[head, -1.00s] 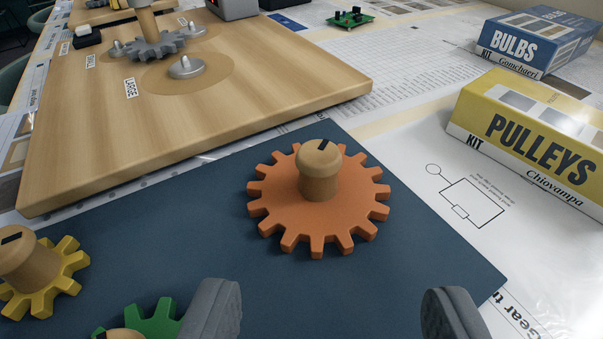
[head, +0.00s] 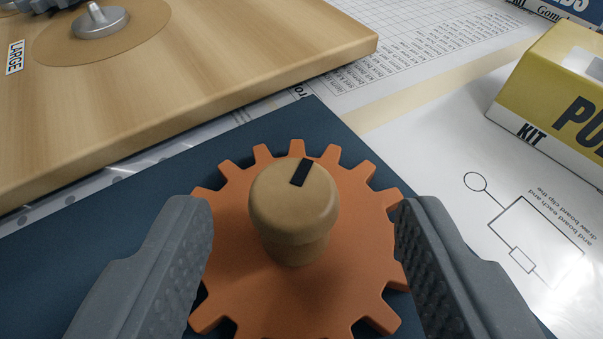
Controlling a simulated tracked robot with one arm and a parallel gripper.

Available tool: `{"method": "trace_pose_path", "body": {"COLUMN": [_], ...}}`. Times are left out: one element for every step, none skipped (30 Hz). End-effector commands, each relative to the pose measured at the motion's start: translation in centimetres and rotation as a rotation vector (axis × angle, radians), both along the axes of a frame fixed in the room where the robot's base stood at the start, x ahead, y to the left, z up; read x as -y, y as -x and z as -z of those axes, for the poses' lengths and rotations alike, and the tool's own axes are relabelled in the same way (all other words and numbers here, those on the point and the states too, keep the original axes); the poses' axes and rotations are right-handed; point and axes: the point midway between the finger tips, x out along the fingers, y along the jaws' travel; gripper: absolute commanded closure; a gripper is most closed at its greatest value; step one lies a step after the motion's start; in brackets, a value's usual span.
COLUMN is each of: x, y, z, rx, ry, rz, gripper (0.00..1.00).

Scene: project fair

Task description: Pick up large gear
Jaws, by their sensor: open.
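The large gear (head: 295,298) is orange, with square teeth around its rim. It lies flat on a dark blue mat (head: 75,240). A wooden knob (head: 292,212) with a black mark on top stands at its centre. My gripper (head: 303,215) is open, with one grey finger on each side of the knob and a wide gap to it. The fingers overlap the gear's left and right edges in the picture. I cannot tell whether they touch the gear. The near edge of the gear is cut off by the frame.
A wooden board (head: 200,95) with a metal peg (head: 100,22) and a "LARGE" label stands at the back left. A yellow pulleys kit box (head: 550,95) stands at the right. A printed sheet (head: 450,165) lies flat between the mat and box.

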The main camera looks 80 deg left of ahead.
Motion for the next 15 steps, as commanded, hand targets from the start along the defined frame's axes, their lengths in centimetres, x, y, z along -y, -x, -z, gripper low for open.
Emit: {"method": "trace_pose_path", "body": {"x": [-0.52, -0.71, -0.95, -1.06, -1.13, -1.18, -1.21, -1.2, -1.2, -1.19, -1.18, -1.18, -1.18, -1.18, -1.17], "y": [0.0, -0.03, -0.06, -0.08, -0.1, -0.13, -0.14, -0.15, -0.16, -0.16, -0.16, -0.16, -0.16, -0.16, -0.16], "z": [0.24, 0.33, 0.4, 0.45, 0.49, 0.53, 0.54, 0.55, 0.55, 0.54, 0.55, 0.55, 0.55, 0.55, 0.54], "rx": [-0.001, -0.001, -0.002, -0.001, -0.001, -0.001, -0.002, -0.002, -0.002, -0.002, -0.002, -0.002, -0.002, -0.002, -0.001], "ry": [-0.001, -0.001, -0.001, -0.002, -0.002, -0.002, -0.001, -0.001, -0.001, -0.001, -0.001, -0.001, -0.001, -0.001, -0.001], "rz": [-0.002, -0.002, -0.001, -0.001, -0.001, -0.001, 0.0, 0.0, 0.001, 0.001, 0.001, 0.001, 0.001, 0.001, 0.0], "gripper": [0.48, 0.48, 0.48, 0.48, 0.48, 0.48, 0.48, 0.48, 0.48, 0.48, 0.48, 0.48, 0.48, 0.56, 0.67]}}
